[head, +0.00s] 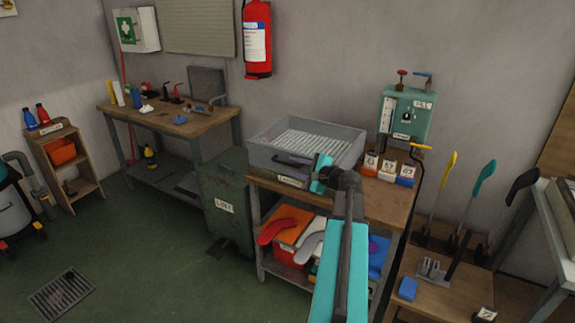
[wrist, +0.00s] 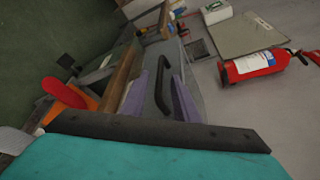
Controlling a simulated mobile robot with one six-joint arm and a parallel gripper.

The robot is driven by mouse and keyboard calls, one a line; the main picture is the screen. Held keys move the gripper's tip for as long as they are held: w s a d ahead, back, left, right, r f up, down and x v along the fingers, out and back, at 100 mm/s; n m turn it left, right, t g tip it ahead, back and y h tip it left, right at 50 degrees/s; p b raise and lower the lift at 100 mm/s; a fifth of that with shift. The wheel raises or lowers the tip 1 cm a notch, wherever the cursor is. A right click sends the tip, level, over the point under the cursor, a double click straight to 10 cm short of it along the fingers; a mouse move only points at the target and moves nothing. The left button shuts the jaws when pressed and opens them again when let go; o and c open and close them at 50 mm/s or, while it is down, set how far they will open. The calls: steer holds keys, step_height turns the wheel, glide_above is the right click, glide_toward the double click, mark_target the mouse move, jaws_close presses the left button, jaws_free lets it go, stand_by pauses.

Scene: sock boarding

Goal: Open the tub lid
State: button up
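A grey tub (head: 261,153) stands on the left part of the wooden bench, with a pale ribbed surface (head: 305,143) showing within its rim. I cannot tell whether that surface is a lid or the tub's floor. My gripper (head: 288,158) is over the tub's front side, with purple-grey fingers. In the wrist view my gripper (wrist: 160,98) is open, its two fingers apart. A black bar handle (wrist: 163,82) shows between and just beyond them; contact cannot be told. The handle is not clear in the head view.
Numbered blocks (head: 386,170) and a green gauge box (head: 403,116) stand right of the tub. A green bin (head: 227,195) is left of the bench. Coloured sock shapes (head: 283,228) lie on the shelf below. Open floor lies left.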

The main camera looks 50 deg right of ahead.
mark_target(288, 164)
steer(key=shift+x, duration=1.9)
jaws_close()
